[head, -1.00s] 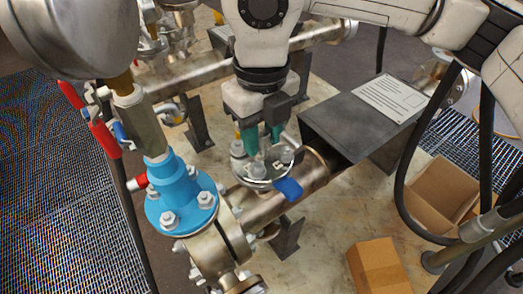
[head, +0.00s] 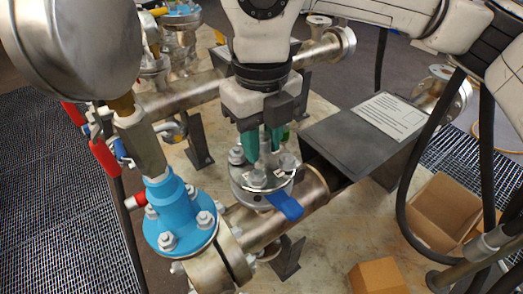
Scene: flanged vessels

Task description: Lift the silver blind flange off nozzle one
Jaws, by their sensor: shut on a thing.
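The silver blind flange (head: 276,178) is a round disc with bolts and nuts around its top, in the middle of the head view. It sits over a short nozzle on the brass-coloured pipe (head: 262,222). A blue tag or lever (head: 286,206) sticks out at its front right. My gripper (head: 263,155), with teal fingers, points straight down over the disc's middle and is shut on the flange. The fingertips are partly hidden behind the front bolt. I cannot tell whether there is a gap under the disc.
A blue flanged valve body (head: 180,222) with a red-handled gauge line stands close on the left. A dark metal box (head: 345,145) with a label plate is close on the right. Cardboard boxes (head: 440,215) lie at the lower right. A second pipe runs behind.

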